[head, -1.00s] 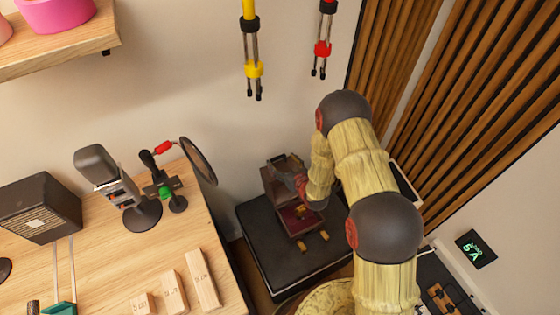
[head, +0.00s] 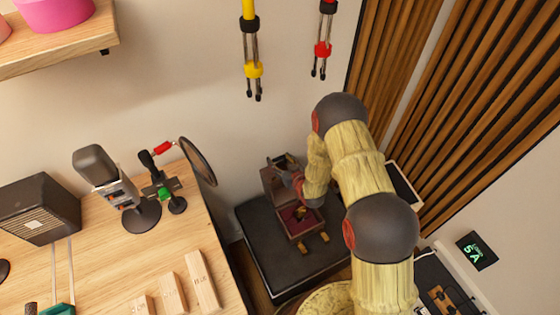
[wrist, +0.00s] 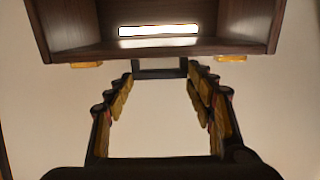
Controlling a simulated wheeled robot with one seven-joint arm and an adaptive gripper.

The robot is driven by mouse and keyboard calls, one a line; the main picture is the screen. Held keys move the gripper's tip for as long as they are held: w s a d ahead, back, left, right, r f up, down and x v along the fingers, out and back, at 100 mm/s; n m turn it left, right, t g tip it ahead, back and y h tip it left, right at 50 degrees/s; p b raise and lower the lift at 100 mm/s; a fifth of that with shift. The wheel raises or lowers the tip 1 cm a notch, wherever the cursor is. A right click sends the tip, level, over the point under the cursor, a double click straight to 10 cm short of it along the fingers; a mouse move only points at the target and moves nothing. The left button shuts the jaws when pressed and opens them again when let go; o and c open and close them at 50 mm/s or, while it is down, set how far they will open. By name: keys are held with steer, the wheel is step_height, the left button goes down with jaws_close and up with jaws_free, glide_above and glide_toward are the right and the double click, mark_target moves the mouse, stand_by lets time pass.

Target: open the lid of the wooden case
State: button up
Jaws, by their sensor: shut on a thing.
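The wooden case (head: 298,231) sits on a black box-like stand. Its lid (head: 272,178) is raised at the back, and the red lining with a gold item shows inside. My gripper (head: 295,182) is at the raised lid, partly hidden by my own wrist. In the wrist view, the lid's dark wooden underside (wrist: 85,35) fills the top, with a bright strip across it. Two brass pieces (head: 303,248) show at the case's front.
A wooden desk (head: 105,240) with a microphone (head: 105,175), a round pop filter (head: 198,160) and labelled wooden blocks (head: 202,280) stands to the left. The wall is close behind the case. Cables (head: 253,70) hang above. Slatted panels stand at the right.

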steer(key=c, duration=0.9)
steer(key=shift+c, duration=0.2)
steer(key=v, duration=0.3)
steer(key=shift+r+p, duration=0.3)
steer(key=shift+p, duration=0.1)
steer(key=shift+s+d+r, duration=0.1)
steer(key=shift+s+d, duration=0.15)
steer(key=shift+s, duration=0.5)
steer(key=o, duration=1.7)
